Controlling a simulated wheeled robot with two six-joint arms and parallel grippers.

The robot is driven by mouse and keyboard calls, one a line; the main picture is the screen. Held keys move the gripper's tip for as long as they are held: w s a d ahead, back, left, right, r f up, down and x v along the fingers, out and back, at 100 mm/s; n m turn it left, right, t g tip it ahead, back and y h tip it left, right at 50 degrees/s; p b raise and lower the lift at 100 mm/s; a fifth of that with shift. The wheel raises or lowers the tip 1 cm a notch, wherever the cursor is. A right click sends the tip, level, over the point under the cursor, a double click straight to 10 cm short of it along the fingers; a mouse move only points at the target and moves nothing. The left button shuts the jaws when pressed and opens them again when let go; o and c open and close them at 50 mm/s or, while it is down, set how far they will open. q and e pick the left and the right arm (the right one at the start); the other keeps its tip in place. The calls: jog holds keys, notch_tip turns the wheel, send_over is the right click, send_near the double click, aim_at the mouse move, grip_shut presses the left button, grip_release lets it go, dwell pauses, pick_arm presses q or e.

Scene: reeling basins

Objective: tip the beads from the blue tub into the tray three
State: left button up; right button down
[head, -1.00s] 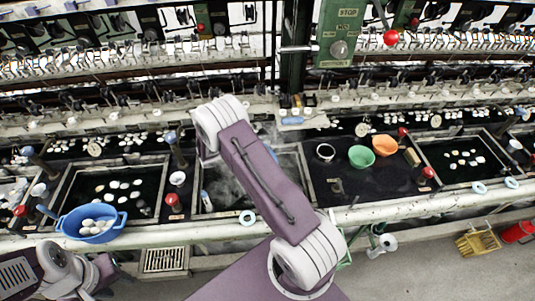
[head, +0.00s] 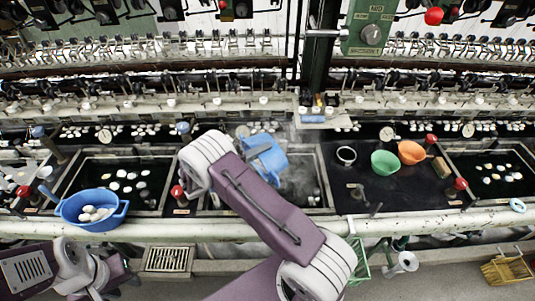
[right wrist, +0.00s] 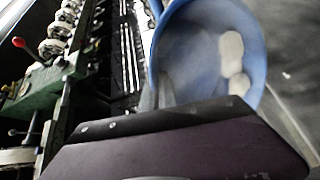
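A blue tub (head: 268,160) hangs above the steaming basin (head: 308,205), partly hidden behind my right arm. My right gripper is hidden in the head view; in the right wrist view its finger reaches inside the wall of the blue tub (right wrist: 195,40), and it is shut on the rim. A few whitish oval pieces (right wrist: 232,48) lie inside; the tub looks tilted. A second blue tub (head: 92,222) with white oval pieces (head: 95,213) rests at the front ledge on the left. My left gripper (head: 122,275) is low left, its fingers unclear. I cannot tell which basin is tray three.
Dark basins with floating white pieces lie left (head: 118,180) and right (head: 498,175). A dark top between holds a green bowl (head: 385,163) and an orange bowl (head: 411,153). Red-knobbed levers (head: 177,191) stand between basins. Machinery runs behind.

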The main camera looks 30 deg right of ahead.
jog(key=shift+a+h+b, duration=0.7)
jog(key=shift+a+b, duration=0.1)
jog(key=shift+b, duration=0.3)
jog(key=shift+a+r+h+b, duration=0.35)
jog(key=shift+a+h+b, duration=0.05)
dwell(0.3)
